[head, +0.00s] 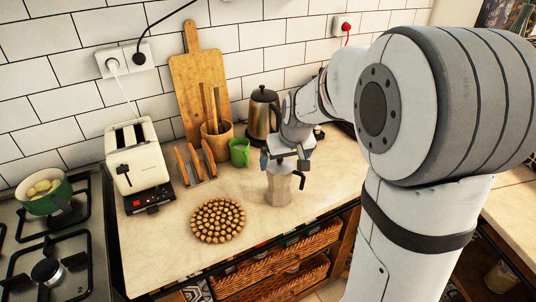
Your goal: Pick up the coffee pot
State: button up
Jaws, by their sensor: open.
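The coffee pot (278,189), a pale metallic faceted pot with a dark handle on its right, stands upright on the counter near its front edge. My gripper (284,162) is directly over its top, pointing down, with its jaws open. The gripper hides the pot's lid and upper part. I cannot tell whether the fingers touch the pot or how far they reach around it.
Behind stand a copper-and-black kettle (263,112), a green mug (239,152) and a wooden utensil holder (217,141). A round brown trivet (218,220) lies left of the pot. A toaster (137,155) and stove (45,245) are further left. Wicker baskets (270,272) sit below.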

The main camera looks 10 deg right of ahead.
aim_at(281, 164)
jog(key=shift+w+f, duration=0.2)
jog(key=shift+w, duration=0.35)
jog(key=shift+w+f, duration=0.2)
jog(key=shift+w, duration=0.35)
jog(key=p+x, duration=0.1)
jog(key=x, duration=0.6)
jog(key=shift+d+f+p, duration=0.1)
jog(key=shift+f+p, duration=0.15)
jog(key=shift+p, duration=0.1)
jog(key=shift+w, duration=0.1)
jog(key=c, duration=1.8)
jog(key=shift+o, duration=0.2)
jog(key=shift+r, duration=0.1)
